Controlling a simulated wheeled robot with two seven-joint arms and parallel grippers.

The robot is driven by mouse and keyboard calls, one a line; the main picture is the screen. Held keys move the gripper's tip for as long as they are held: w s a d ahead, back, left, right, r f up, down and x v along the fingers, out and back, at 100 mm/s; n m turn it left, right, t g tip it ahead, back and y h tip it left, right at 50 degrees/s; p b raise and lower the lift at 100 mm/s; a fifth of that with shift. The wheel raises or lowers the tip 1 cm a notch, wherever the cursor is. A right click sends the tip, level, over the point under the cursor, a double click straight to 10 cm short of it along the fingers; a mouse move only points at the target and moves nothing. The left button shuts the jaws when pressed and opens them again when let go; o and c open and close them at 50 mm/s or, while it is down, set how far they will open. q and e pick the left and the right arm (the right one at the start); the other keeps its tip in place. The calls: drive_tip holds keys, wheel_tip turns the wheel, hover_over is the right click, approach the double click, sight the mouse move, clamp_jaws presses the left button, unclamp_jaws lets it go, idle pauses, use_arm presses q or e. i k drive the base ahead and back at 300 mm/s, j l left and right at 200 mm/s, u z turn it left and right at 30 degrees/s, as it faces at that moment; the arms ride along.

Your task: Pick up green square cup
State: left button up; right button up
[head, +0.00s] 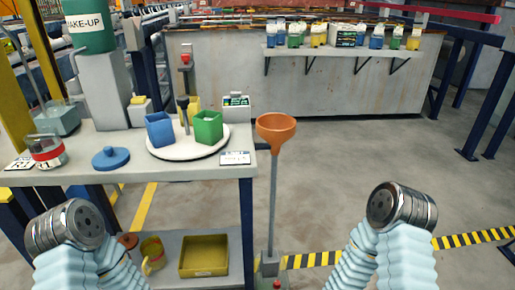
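The green square cup (208,129) stands upright on a round white plate (178,153) on the grey table at the left. A blue square cup (160,130) stands on the same plate to its left. A yellow cup (193,105) is partly hidden behind them, and a dark upright handle (183,108) rises between the cups. Both of my arms show at the bottom, each with a pale blue sleeve and a metal joint. Both are well short of the green cup. No fingers of either gripper can be seen.
A blue lid (110,158) and a glass jar with a red band (46,150) are on the table. An orange funnel (276,128) on a pole stands right of the table. A yellow tray (204,256) is on the lower shelf. The floor at right is open.

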sight(208, 124)
drive_tip(key=l+u, duration=0.2)
drive_tip(key=l, duration=0.2)
drive_tip(key=k+l+u, duration=0.2)
drive_tip(key=l, duration=0.2)
drive_tip(key=l+u, duration=0.2)
drive_tip(key=l, duration=0.25)
drive_tip(key=k+l+u, duration=0.2)
drive_tip(key=l, duration=0.2)
drive_tip(key=l+u, duration=0.4)
drive_tip(key=l, duration=0.35)
drive_tip(key=l+u, duration=0.35)
drive_tip(key=l, duration=0.4)
drive_tip(key=k+l+u, duration=0.1)
drive_tip(key=l+u, duration=0.3)
drive_tip(key=l, duration=0.35)
drive_tip(key=i+l+u, duration=0.15)
drive_tip(key=l+u, duration=0.2)
drive_tip(key=l, duration=0.35)
drive_tip(key=i+l+u, duration=0.1)
drive_tip(key=l+u, duration=0.25)
drive_tip(key=l, duration=0.4)
drive_tip(key=l+u, duration=0.3)
drive_tip(key=l, duration=0.4)
drive_tip(key=i+l+u, duration=0.8)
drive_tip(key=l, duration=0.25)
drive_tip(key=i+l+u, duration=0.25)
drive_tip(key=l, duration=0.2)
drive_tip(key=k+j, duration=0.05)
drive_tip(key=k, duration=0.05)
